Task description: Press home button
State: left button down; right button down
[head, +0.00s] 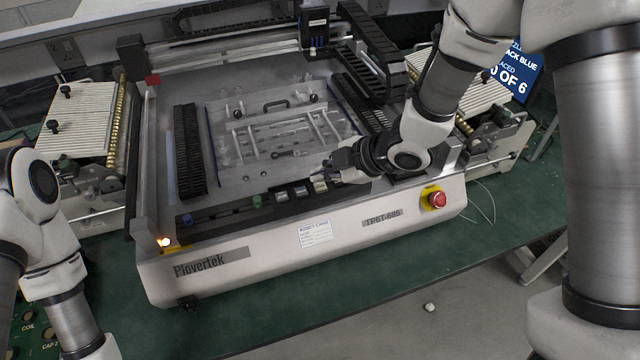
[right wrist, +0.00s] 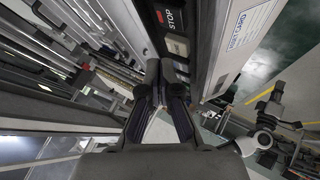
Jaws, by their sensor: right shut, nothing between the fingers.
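The Plovertek machine (head: 330,235) stands on the green bench with a row of buttons along its front ledge. A blue button (head: 187,219) and a green button (head: 257,201) show at the left of the row. Several pale, square buttons (head: 300,191) follow to the right; I cannot read which is the home button. My right gripper (head: 331,167) is shut and empty, just above and behind the right end of the row. In the right wrist view its closed fingertips (right wrist: 166,68) are beside the button panel, near a pale button (right wrist: 177,45); contact is unclear.
A red emergency stop (head: 437,199) sits on the machine's front right. A red STOP label (right wrist: 173,18) shows in the right wrist view. The dark gantry (head: 365,45) rises behind my right gripper. Slatted feeders stand at both sides. The front ledge's near side is open.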

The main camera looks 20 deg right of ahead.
aim_at(323, 187)
dwell(0.8)
jog(key=shift+f+b, duration=0.3)
jog(key=shift+f, duration=0.15)
jog(key=shift+f+b, duration=0.3)
jog(key=shift+f, duration=0.1)
dwell(0.3)
jog(key=shift+r+p, duration=0.85)
notch_tip(323, 187, up, 5)
jog(key=p, duration=0.5)
jog(key=shift+r, duration=0.1)
